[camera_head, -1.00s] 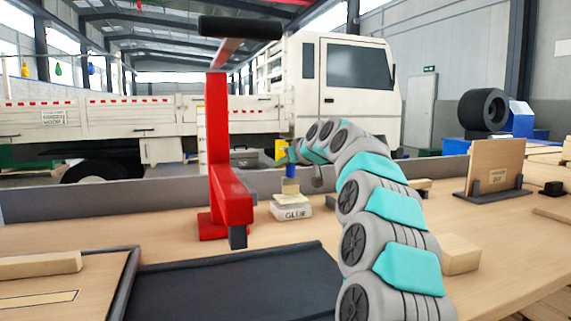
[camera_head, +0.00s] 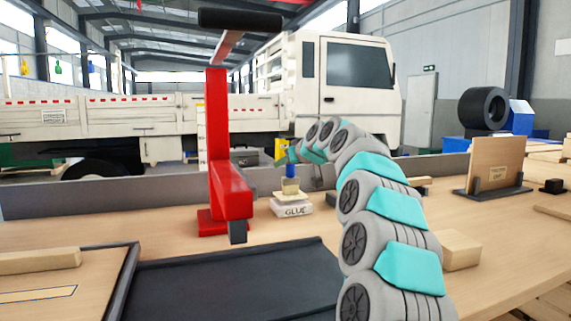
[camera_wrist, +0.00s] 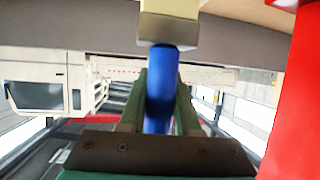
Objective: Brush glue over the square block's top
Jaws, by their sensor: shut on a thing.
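My gripper (camera_head: 291,157) is shut on the blue handle of a brush (camera_head: 290,186). In the wrist view the blue handle (camera_wrist: 161,95) lies between the green fingers, with the brush's pale head at the top edge. In the head view the brush hangs upright, bristles down, over the white pot labelled GLUE (camera_head: 291,206). The bristle tip appears at the pot's top; I cannot tell whether it is in the glue. A plain wooden block (camera_head: 459,250) sits on the bench right of my arm, partly hidden by it; I cannot tell whether it is the square block.
A red press with a black handle (camera_head: 231,190) stands just left of the pot. A dark tray (camera_head: 230,285) lies in front. A wooden board in a stand (camera_head: 495,165) is at the right. A wooden bar (camera_head: 38,261) lies at the left.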

